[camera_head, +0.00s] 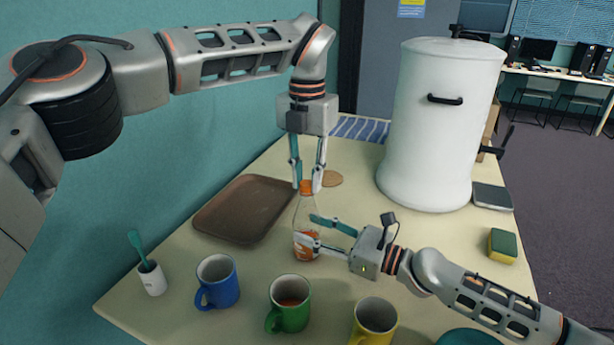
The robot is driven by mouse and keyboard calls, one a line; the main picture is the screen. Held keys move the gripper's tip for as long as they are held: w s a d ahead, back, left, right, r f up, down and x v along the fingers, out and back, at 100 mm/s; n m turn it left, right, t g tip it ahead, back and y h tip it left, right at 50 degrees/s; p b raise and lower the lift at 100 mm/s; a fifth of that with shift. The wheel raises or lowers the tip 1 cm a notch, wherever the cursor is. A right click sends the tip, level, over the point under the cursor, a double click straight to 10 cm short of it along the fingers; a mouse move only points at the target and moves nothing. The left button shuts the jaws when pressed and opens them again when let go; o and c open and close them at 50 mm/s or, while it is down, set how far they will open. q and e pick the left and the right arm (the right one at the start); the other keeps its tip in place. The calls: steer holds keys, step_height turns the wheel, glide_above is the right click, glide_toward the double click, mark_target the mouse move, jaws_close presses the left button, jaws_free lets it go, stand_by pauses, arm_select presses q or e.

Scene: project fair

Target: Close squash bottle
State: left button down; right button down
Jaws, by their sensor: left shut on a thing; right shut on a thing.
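The squash bottle (303,212) stands upright on the table, clear with orange liquid low inside. Its orange cap (307,187) is at the top of the neck, between the fingertips of my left gripper (307,184), which points straight down and is shut on it. I cannot tell how tightly the cap sits on the neck. My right gripper (312,231) comes in from the right and is shut around the lower body of the bottle, hiding part of it.
Blue (217,281), green (289,303) and yellow (374,322) mugs stand at the front. A brown tray (215,226) lies left, a white cup with a teal-handled thing (151,278) at front left. A large white urn (437,120) stands back right; a sponge (502,245) lies right.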

arm_select(q)
steer(key=m, duration=1)
steer(key=shift+m, duration=0.4)
steer(key=m, duration=0.4)
steer(key=c, duration=1.7)
jaws_free()
